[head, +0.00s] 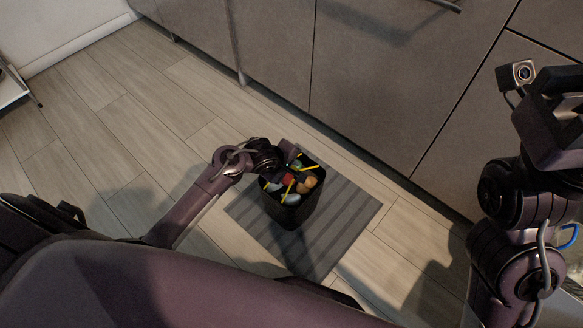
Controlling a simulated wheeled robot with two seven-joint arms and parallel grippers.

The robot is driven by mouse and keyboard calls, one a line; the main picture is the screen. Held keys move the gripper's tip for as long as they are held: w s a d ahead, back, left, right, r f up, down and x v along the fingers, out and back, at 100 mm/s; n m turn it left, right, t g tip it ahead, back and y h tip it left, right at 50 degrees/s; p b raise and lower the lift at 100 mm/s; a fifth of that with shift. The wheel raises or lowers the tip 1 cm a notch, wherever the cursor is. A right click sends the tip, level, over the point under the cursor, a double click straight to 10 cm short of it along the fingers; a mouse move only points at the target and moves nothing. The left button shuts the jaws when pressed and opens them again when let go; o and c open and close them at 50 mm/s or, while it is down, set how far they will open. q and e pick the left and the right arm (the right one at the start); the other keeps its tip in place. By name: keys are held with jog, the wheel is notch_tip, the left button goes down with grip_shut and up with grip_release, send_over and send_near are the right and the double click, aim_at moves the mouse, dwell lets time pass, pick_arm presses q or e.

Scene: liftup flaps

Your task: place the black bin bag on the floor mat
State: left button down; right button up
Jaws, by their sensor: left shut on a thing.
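The black bin bag (290,214) is an upright, open-topped dark shape. Its top shows red, grey, orange and yellow contents. It appears over the middle of the grey striped floor mat (345,221); I cannot tell whether its base touches the mat or hangs just above it. My left gripper (287,154) is shut on the bag at its far upper rim; the fingertips are mostly hidden by my wrist and the bag. My right arm stands at the right edge, away from the bag. Its gripper (556,118) is partly in view, with its fingers not clear.
Grey cabinets (372,85) with a metal handle (446,5) run along the back, close behind the mat. The wooden plank floor (110,95) is clear at the left. A white rack or shelf (12,88) stands at the far left edge. A blue item (570,236) shows at the right edge.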

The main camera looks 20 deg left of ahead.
dwell(0.3)
pick_arm(q)
jog(key=c, duration=1.5)
grip_release()
jog(key=shift+f, duration=0.1)
jog(key=shift+c, duration=0.2)
